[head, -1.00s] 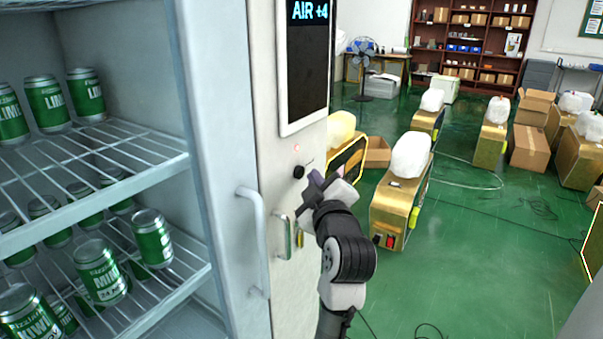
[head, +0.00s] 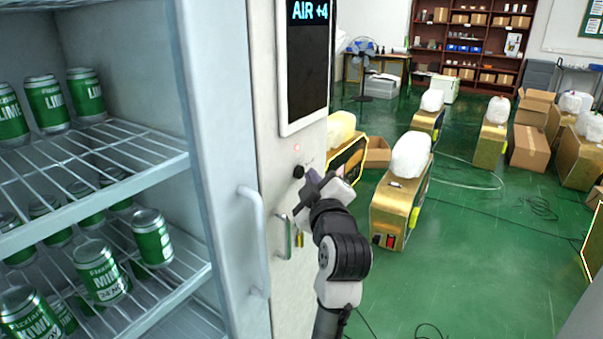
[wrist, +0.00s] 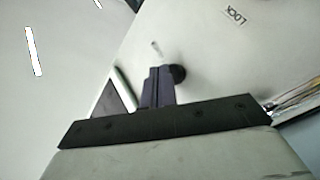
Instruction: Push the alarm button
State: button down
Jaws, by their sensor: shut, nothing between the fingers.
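A black round knob (head: 298,172) sits on the white cabinet panel (head: 292,125) below the dark screen, with a small red light (head: 296,147) above it. I cannot tell which of these is the alarm button; no alarm label is readable. In the wrist view a black round part (wrist: 179,73) shows right beside and partly behind my fingertips, with the word LOCK (wrist: 236,16) upside down farther up. My gripper (head: 309,184) is shut and empty, just below and right of the knob. It also shows in the wrist view (wrist: 158,72). Contact cannot be told.
A vertical handle (head: 254,235) and a smaller slot-like fitting (head: 284,238) are on the cabinet left of and below my gripper. An open cooler with green cans (head: 152,238) is at left.

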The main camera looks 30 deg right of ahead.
jog(key=shift+w+a, duration=0.2)
jog(key=shift+w, duration=0.3)
dwell(0.7)
jog(key=shift+s, duration=0.1)
jog(key=shift+s+d, duration=0.3)
jog(key=shift+s, duration=0.4)
jog(key=s, duration=0.1)
jog(key=s+d, duration=0.1)
jog(key=s, duration=0.1)
jog(key=s+d, duration=0.1)
jog(key=shift+s+b, duration=0.3)
dwell(1.0)
